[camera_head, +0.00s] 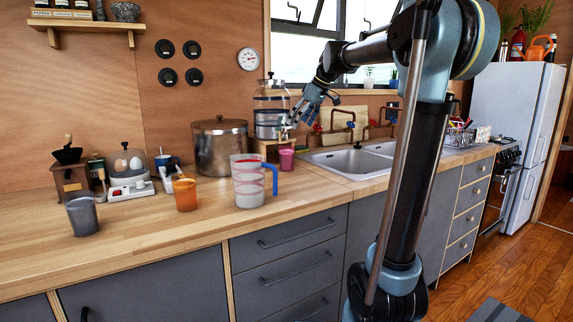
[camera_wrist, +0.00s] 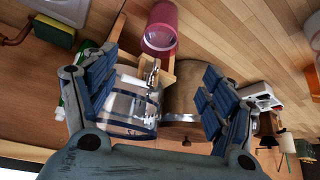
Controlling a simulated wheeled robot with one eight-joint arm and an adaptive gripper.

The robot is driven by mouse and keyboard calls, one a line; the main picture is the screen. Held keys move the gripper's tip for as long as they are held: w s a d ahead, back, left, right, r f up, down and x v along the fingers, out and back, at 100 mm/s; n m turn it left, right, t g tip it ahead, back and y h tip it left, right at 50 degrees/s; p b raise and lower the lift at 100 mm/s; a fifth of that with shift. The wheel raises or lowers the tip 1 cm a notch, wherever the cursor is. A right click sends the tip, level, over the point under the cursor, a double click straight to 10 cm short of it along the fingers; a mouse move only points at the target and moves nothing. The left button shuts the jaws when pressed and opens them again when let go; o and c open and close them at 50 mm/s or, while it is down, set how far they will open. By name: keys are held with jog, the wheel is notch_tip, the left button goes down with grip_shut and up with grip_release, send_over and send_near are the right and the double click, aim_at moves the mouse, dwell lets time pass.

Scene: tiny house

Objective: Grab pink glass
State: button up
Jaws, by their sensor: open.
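The pink glass (camera_head: 286,160) stands upright on the wooden counter, just left of the sink and right of the large steel pot. It also shows in the wrist view (camera_wrist: 162,28) at the top centre, beyond my fingertips. My gripper (camera_head: 299,118) is above the glass and a little to its right, in front of the water dispenser. In the wrist view its two fingers (camera_wrist: 155,88) are spread wide with nothing held between them. The glass is apart from both fingers.
The water dispenser (camera_head: 270,112) on its wooden stand and the steel pot (camera_head: 220,148) are close by. A measuring jug (camera_head: 249,184) with a blue handle, an orange cup (camera_head: 185,194) and a grey cup (camera_head: 82,214) stand leftward. The sink (camera_head: 349,162) lies right.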

send_near(286, 150)
jog(key=w+a+f, duration=0.2)
jog(key=w+f, duration=0.2)
jog(key=shift+d+x, duration=0.1)
jog(key=shift+x, duration=1.45)
jog(key=shift+d+x, duration=0.15)
jog(key=shift+x, duration=1.45)
jog(key=shift+w, duration=0.15)
jog(key=c, duration=1.6)
jog(key=shift+o, duration=0.2)
